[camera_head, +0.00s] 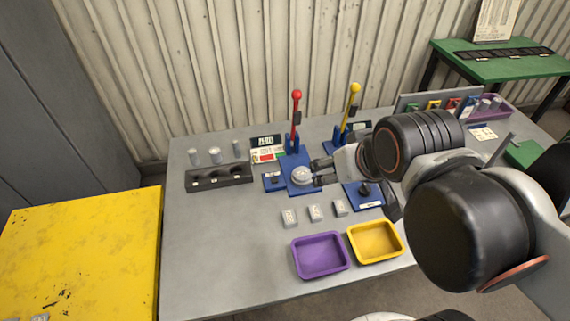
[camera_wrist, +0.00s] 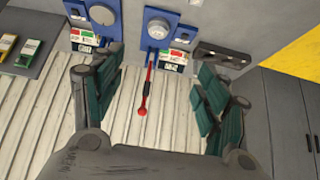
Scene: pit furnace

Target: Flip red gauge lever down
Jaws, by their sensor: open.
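The red gauge lever (camera_head: 296,120) stands upright on its blue panel (camera_head: 299,178), with a red ball knob on top. A round gauge dial sits on the panel in front of it. My gripper (camera_head: 318,172) is open and empty, low beside the dial, to the right of and nearer than the lever. In the wrist view the picture is turned over. The red lever (camera_wrist: 147,88) shows between the spread fingers of my gripper (camera_wrist: 158,60), with its knob toward the bottom. I see no contact with the lever.
A yellow-knobbed lever (camera_head: 349,106) stands upright to the right, partly behind my arm. A black holder (camera_head: 219,179) with holes lies left. Purple (camera_head: 320,256) and yellow (camera_head: 375,241) trays sit at the front, behind them small grey blocks. The table's left front is clear; a corrugated wall stands behind.

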